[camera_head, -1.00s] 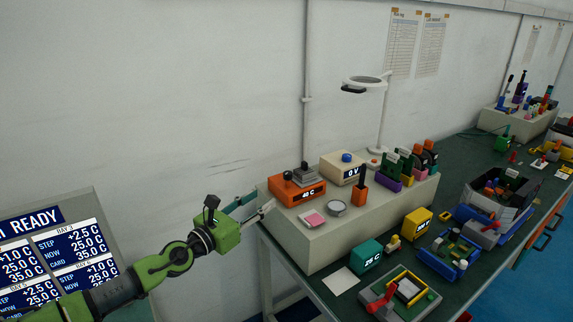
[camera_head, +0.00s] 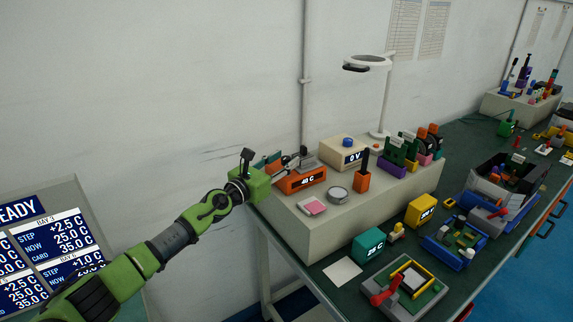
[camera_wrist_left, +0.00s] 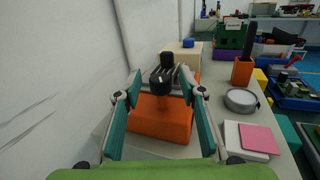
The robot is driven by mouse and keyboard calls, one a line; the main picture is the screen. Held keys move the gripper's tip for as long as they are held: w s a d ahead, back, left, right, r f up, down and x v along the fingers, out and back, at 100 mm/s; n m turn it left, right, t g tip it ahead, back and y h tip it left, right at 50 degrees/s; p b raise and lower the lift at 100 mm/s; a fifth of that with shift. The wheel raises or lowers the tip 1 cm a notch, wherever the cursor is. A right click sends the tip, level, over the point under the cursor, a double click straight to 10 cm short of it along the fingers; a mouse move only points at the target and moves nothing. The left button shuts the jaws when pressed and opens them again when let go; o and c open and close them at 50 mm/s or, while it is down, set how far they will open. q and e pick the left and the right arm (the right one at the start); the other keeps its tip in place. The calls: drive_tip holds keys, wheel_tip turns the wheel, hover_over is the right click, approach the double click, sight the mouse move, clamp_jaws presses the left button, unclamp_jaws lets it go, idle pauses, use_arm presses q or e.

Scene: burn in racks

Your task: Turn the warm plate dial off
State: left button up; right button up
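The warm plate (camera_head: 303,181) is an orange box with a "40 C" readout, on the raised shelf at the near left end of the bench. In the left wrist view its orange body (camera_wrist_left: 160,120) is in the middle, with a black dial (camera_wrist_left: 160,82) on top that has a small pale mark. My left gripper (camera_head: 284,161) is over the box's left side. In the left wrist view its teal fingers (camera_wrist_left: 160,95) are open, one on each side of the dial. I cannot tell whether they touch it. My right gripper is not in view.
A beige "0 V" box (camera_head: 343,154) with a blue knob stands behind. A pink pad (camera_head: 312,206), a round grey dish (camera_head: 338,194) and an orange holder (camera_head: 362,181) are to the right. The white wall is close on the left.

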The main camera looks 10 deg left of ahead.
use_arm(q)
drive_tip(key=shift+x, duration=0.9)
clamp_jaws()
